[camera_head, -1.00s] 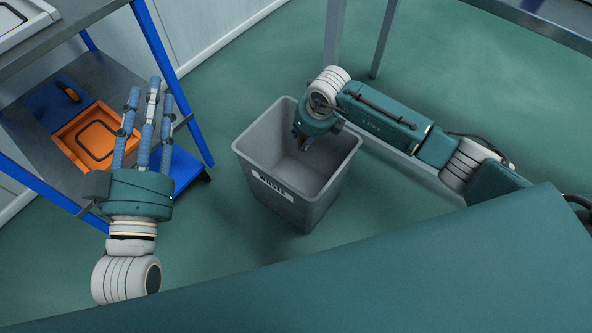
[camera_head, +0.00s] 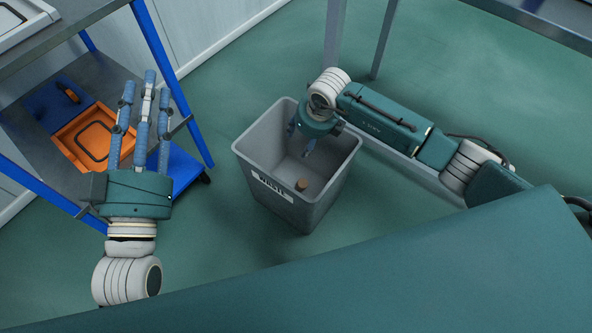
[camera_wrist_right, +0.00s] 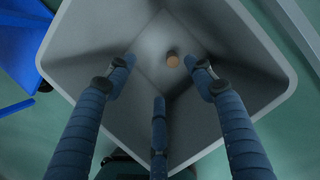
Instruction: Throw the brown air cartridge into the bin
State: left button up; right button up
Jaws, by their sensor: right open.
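The brown air cartridge (camera_head: 302,185) is inside the grey waste bin (camera_head: 256,143), low against its inner wall in the head view. In the right wrist view the cartridge (camera_wrist_right: 173,61) shows as a small tan disc inside the bin (camera_wrist_right: 75,45), beyond the fingers. My right gripper (camera_head: 301,143) is over the bin opening, pointing down, its fingers spread and empty. The right wrist view shows the three fingers (camera_wrist_right: 160,85) apart with nothing between them. My left gripper (camera_head: 145,95) is raised at the left with its fingers apart and empty.
A blue-framed shelf cart (camera_head: 160,60) stands at the left, with an orange tray (camera_head: 72,150) on its lower shelf. A table leg (camera_head: 334,35) stands behind the bin. Green floor (camera_head: 440,80) is open behind my right arm.

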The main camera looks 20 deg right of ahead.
jog(key=v, duration=1.2)
jog(key=shift+f, duration=0.15)
